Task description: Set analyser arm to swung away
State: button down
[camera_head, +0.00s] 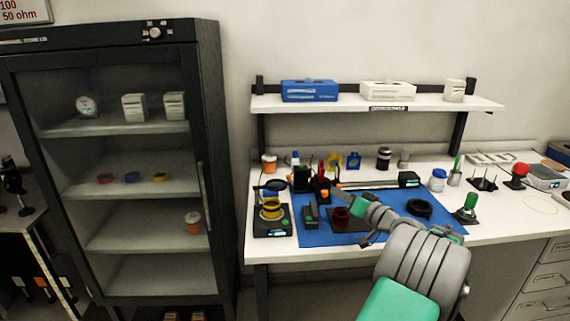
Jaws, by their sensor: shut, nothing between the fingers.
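My gripper (340,194) reaches in from the lower right over the blue mat, its fingers shut and empty. A small instrument with a black base (273,232) and yellow rings (271,211) stands at the mat's left edge. A dark round piece (275,184) sits above the yellow rings; it may be the analyser arm, but I cannot tell for certain. My gripper is to the right of this instrument, apart from it. A dark red round part (342,215) on a dark plate lies just below my gripper; my arm hides what is behind it.
The blue mat (313,237) lies on the white bench. A long rail with a black box (409,179) runs behind my gripper. A black ring (419,208) and a green-handled stand (466,209) are to the right. A shelf (340,103) hangs above; a dark cabinet (209,120) stands left.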

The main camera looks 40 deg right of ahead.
jog(key=a+f+m+y, duration=0.1)
jog(key=a+m, duration=0.3)
jog(key=m, duration=0.3)
jog(key=m+p, duration=0.2)
jog(key=m, duration=0.1)
send_near(290, 178)
jog(key=shift+t, duration=0.4)
jog(key=w, duration=0.7)
jog(key=shift+d+f, duration=0.2)
jog(key=shift+f, duration=0.15)
jog(key=shift+s+a, duration=0.1)
